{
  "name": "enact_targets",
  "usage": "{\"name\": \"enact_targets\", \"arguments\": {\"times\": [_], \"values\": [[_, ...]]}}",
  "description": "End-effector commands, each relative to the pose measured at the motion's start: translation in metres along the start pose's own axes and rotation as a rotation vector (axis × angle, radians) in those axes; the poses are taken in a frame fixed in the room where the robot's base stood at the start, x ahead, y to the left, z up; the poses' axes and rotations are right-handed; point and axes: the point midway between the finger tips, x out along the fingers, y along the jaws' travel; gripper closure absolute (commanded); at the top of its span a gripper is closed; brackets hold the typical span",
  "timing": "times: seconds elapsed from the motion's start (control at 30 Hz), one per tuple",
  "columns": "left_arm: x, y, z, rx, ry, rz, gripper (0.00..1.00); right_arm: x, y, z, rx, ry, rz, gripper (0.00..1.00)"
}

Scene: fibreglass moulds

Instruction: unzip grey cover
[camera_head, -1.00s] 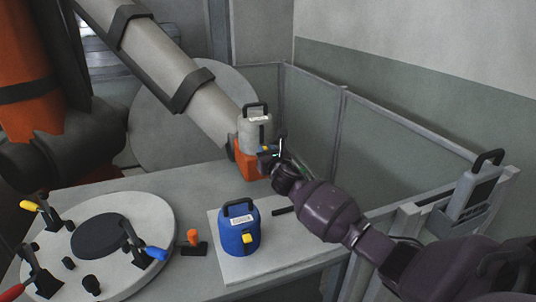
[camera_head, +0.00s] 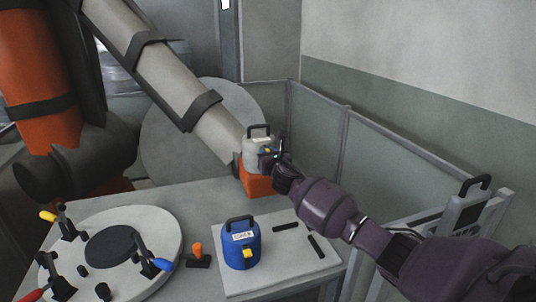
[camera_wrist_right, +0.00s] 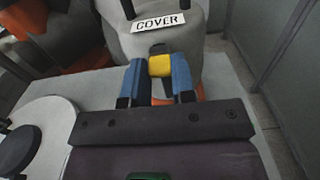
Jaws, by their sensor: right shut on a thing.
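The grey cover (camera_head: 257,146) is a rounded case with a black handle and a label reading COVER. It stands upright on an orange block at the far end of the table. In the right wrist view the cover (camera_wrist_right: 205,40) fills the top middle. My right gripper (camera_head: 268,157) is at the cover's front right. Its blue fingers (camera_wrist_right: 160,79) are shut on the yellow zip pull (camera_wrist_right: 161,66), just below the label. The zip line itself is hidden or too small to make out. My left gripper is not in view.
A blue case (camera_head: 241,252) with a yellow pull stands on a white board (camera_head: 285,272), beside two black strips. A round mould (camera_head: 150,232) with toggle clamps lies at left. A large orange and grey machine (camera_head: 170,75) looms behind. Panels (camera_head: 375,155) bound the right.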

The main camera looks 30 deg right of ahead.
Motion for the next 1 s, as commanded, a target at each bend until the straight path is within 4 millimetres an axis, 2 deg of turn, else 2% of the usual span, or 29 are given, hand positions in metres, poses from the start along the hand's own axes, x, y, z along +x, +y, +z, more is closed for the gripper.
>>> {"name": "enact_targets", "arguments": {"times": [0.07,0.1,0.23,0.67,1.0], "values": [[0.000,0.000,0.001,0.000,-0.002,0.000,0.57,0.000,0.000,0.001,0.000,-0.002,0.001,1.00],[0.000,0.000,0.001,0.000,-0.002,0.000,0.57,0.000,0.000,0.001,0.000,-0.002,0.001,0.70],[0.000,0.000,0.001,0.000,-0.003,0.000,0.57,0.000,0.000,0.001,0.000,-0.002,0.001,0.50],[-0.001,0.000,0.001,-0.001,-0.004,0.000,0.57,-0.007,0.000,0.000,-0.001,-0.001,0.001,0.49],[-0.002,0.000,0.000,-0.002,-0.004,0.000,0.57,-0.051,-0.001,0.000,-0.002,-0.001,0.001,0.49]]}}
